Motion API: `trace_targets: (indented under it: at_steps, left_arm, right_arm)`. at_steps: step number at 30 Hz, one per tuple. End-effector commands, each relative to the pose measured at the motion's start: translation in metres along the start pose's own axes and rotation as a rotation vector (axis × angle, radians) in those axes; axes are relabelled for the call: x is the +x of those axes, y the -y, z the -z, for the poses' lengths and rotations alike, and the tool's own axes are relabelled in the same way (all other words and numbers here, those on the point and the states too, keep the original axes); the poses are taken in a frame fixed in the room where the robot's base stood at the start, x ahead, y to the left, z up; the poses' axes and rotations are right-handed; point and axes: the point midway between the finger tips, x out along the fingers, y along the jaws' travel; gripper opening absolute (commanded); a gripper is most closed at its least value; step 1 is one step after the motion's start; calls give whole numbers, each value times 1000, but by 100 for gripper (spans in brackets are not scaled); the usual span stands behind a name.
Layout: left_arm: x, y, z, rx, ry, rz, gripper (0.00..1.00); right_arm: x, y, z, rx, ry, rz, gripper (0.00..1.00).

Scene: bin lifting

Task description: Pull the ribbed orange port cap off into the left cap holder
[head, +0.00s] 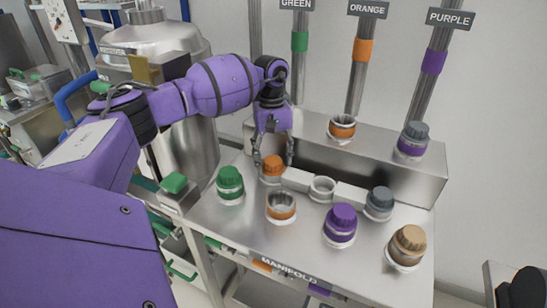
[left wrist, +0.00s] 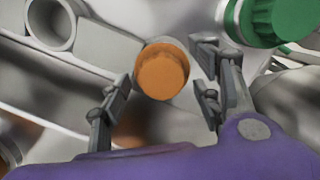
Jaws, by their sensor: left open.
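The ribbed orange cap (head: 272,168) sits at the left end of the grey holder bar (head: 295,179), in what looks like the left cap holder. In the left wrist view the cap (left wrist: 162,72) shows from above at the bar's end. My left gripper (head: 273,156) is open, with its fingers on either side of the cap; the wrist view shows gaps beside it. The front port with an orange band (head: 281,207) is uncapped and open at the top. The holder itself is mostly hidden under the cap. My right gripper is not in view.
The middle holder ring (head: 322,187) is empty. Near it stand a green cap (head: 229,180), a purple cap (head: 342,217), a dark grey cap (head: 380,197) and a tan cap (head: 409,238). Behind is a raised metal step (head: 400,175) with pipes. A steel tank stands left.

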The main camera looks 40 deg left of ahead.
Motion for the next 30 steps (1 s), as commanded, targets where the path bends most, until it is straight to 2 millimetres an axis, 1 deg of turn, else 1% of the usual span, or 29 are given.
trace_targets:
  at_steps: [5,12,15,18,21,24,30]
  left_arm:
    - [-18,-1,1,0,-3,-3,58]
    - [-70,-1,1,-1,-3,-4,58]
    - [-90,-1,0,0,-3,-3,58]
    - [-105,-1,0,0,-2,-2,58]
    - [-114,0,0,-1,-1,-2,58]
    - [-119,0,0,-1,0,-1,58]
    - [-120,0,0,0,0,0,58]
  right_arm:
    - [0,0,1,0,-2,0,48]
    - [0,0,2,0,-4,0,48]
    - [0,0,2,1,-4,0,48]
    - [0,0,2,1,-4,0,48]
    - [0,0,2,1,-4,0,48]
    - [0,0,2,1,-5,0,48]
    - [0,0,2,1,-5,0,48]
